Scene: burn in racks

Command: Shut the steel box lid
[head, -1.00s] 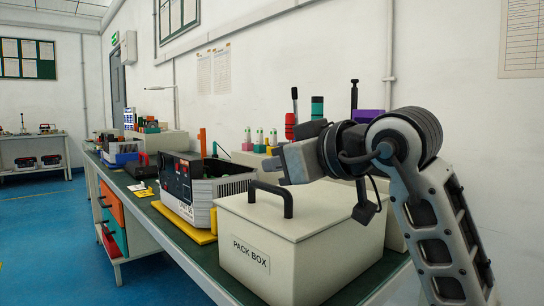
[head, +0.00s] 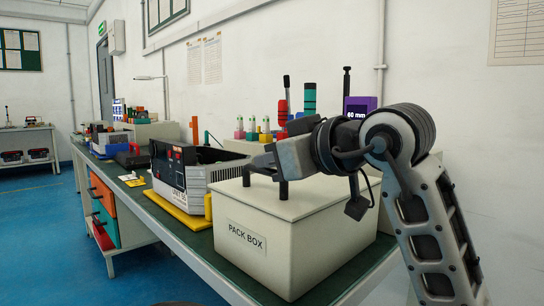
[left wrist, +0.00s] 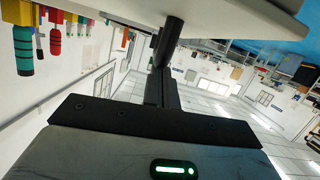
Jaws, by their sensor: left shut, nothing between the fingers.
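The cream box labelled PACK BOX (head: 258,238) stands on the near end of the green bench. Its pale flat lid (head: 300,200) looks level on the walls, with no clear gap showing. A dark handle (head: 283,190) stands on the lid, partly hidden behind my gripper. My left gripper (head: 262,161) is shut and empty at the height of the handle's top bar. In the left wrist view, the shut fingers (left wrist: 160,90) are close to the dark handle (left wrist: 172,40), which joins the pale lid (left wrist: 225,8). I cannot tell whether they touch. My right gripper is not in view.
A grey open-topped unit (head: 190,178) with a dark front stands on a yellow base left of the box. Bottles and small coloured blocks (head: 258,135) stand behind the box. A purple block (head: 359,106) stands near the wall. Blue floor lies free at left.

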